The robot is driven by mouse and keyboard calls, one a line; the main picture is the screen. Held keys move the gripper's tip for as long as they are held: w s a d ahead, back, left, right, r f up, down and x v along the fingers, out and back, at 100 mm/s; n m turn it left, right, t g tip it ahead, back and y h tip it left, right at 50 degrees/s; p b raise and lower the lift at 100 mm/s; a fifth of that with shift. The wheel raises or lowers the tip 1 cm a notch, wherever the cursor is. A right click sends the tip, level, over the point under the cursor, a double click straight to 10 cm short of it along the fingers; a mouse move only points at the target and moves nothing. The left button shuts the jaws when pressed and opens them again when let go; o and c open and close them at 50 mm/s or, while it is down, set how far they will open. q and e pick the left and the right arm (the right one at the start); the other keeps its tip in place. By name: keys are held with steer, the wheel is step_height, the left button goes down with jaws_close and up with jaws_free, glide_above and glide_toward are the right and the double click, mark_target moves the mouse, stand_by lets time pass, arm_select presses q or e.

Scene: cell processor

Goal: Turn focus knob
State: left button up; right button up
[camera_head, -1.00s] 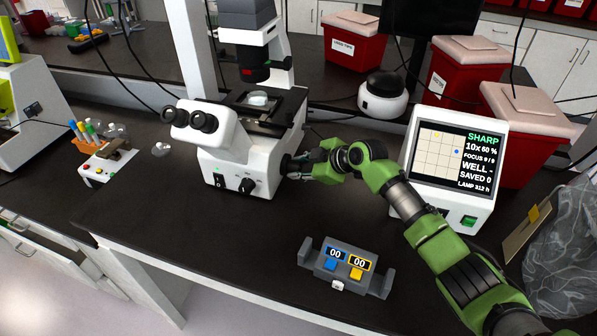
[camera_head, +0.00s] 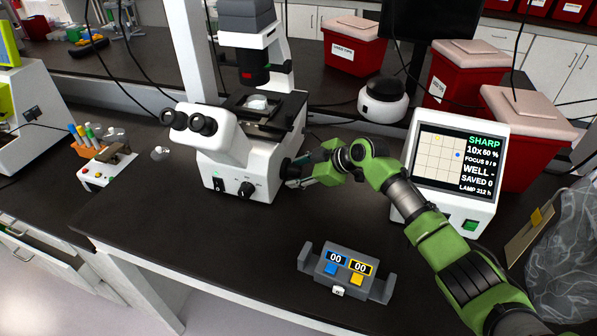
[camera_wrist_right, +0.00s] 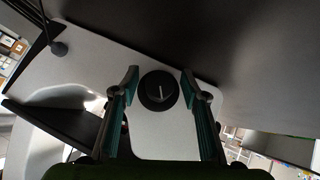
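The white microscope (camera_head: 240,160) stands on the black bench in the head view. Its focus knob (camera_wrist_right: 159,91) shows in the right wrist view as a round black knob with a white pointer line, on a pale side panel. In the head view the knob side is partly hidden by my right gripper (camera_head: 292,172). In the right wrist view my right gripper (camera_wrist_right: 159,80) is open, with one teal-padded finger on each side of the knob and a gap to both. The monitor (camera_head: 450,165) reads SHARP in green. My left gripper is not in view.
A grey counter box (camera_head: 347,270) with two 00 displays lies in front. Red bins (camera_head: 460,75) and a black-topped white device (camera_head: 383,100) stand behind. A tube rack (camera_head: 105,165) is at left. The bench front between rack and counter is clear.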

steer(key=v, duration=1.2)
stand_by(2.1)
